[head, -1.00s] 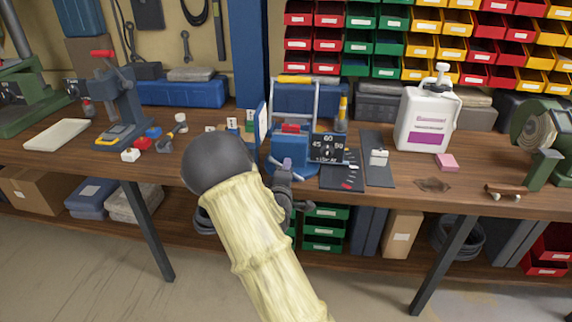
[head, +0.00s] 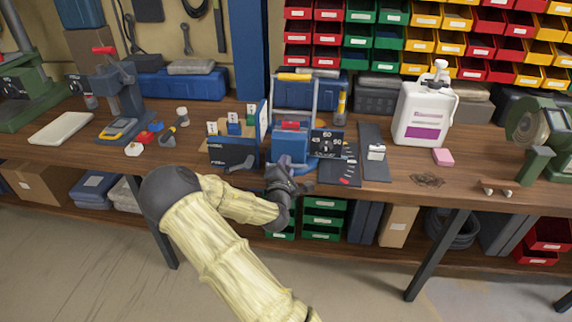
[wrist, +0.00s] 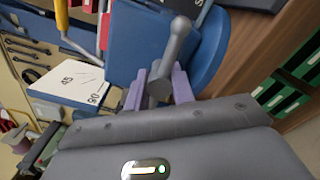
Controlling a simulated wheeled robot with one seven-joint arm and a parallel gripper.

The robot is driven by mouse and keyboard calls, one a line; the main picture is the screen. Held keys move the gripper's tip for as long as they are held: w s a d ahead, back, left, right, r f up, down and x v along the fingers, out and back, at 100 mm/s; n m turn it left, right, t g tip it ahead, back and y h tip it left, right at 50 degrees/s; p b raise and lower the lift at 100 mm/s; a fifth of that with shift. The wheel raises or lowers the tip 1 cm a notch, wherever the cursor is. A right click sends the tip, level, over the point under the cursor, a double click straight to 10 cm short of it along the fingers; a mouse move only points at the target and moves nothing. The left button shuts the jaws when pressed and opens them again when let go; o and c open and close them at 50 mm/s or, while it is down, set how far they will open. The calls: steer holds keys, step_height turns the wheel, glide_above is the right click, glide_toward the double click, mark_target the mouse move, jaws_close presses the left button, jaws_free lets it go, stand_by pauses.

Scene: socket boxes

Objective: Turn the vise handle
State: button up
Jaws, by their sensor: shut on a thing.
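The blue vise (head: 289,146) stands at the front edge of the workbench in the head view. It also fills the upper middle of the wrist view (wrist: 150,45). The vise handle (wrist: 177,40) is a grey bar with a rounded end, seen in the wrist view. My gripper (wrist: 158,88) has its two purple fingers on either side of the bar, shut on it. In the head view my gripper (head: 284,172) is at the front of the vise, and the fingertips and handle are mostly hidden by my dark wrist.
A dark panel (head: 232,152) stands close to the vise's left. An angle plate marked with numbers (head: 327,143) and a grey plate (head: 374,153) lie to its right. A white jug (head: 422,115) and pink block (head: 443,157) are farther right. Green drawers (head: 324,217) sit below the bench.

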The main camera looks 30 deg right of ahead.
steer(key=shift+w+r, duration=0.15)
steer(key=shift+r, duration=0.1)
steer(key=o, duration=1)
steer(key=shift+f, duration=0.25)
steer(key=shift+s+a, duration=0.15)
steer(key=shift+s, duration=0.1)
steer(key=p+v, duration=0.8)
steer(key=v, duration=0.9)
